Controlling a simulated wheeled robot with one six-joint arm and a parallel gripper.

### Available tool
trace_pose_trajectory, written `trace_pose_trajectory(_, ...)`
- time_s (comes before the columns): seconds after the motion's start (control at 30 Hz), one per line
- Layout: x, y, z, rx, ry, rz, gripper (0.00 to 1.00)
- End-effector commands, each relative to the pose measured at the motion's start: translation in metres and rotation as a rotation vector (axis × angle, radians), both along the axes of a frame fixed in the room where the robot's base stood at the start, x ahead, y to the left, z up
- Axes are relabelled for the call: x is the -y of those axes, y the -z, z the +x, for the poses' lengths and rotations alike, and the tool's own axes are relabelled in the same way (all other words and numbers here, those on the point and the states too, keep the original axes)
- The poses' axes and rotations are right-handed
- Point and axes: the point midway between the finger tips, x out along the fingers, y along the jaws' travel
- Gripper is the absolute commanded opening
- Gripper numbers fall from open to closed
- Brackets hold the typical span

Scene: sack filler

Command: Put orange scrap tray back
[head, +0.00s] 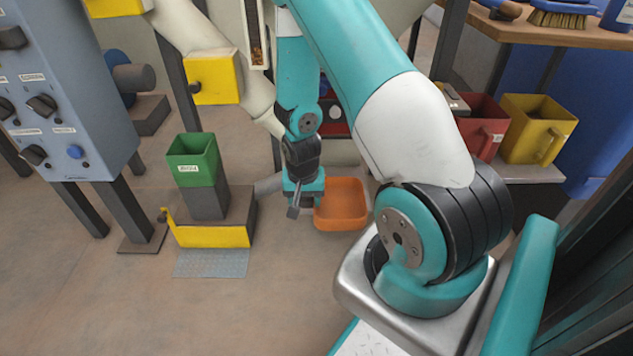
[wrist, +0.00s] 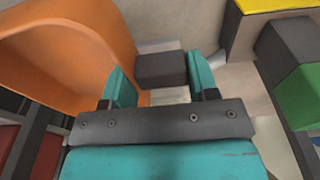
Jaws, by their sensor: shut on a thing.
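The orange scrap tray (head: 341,205) is a shallow open bin low down in the middle of the head view. Its inside looks empty. My gripper (head: 304,201) is at the tray's left side, pointing down. In the wrist view the tray (wrist: 65,50) fills the upper left, tilted in the picture. There a dark grey block (wrist: 161,69) at the tray's side lies between the two teal fingers of my gripper (wrist: 161,82), which is shut on it as the tray's grip. I cannot tell whether the tray touches the floor.
A green bin (head: 193,160) stands on a grey post with a yellow base (head: 212,236) left of the tray. A blue control cabinet (head: 70,90) is far left. The front left floor is clear.

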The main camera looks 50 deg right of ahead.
Motion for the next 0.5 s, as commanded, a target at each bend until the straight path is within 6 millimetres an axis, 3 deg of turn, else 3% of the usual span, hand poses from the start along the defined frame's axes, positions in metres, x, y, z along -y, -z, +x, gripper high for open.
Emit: trace_pose_trajectory(0.5,0.109,0.003,0.094,0.005,-0.002,-0.003,0.2)
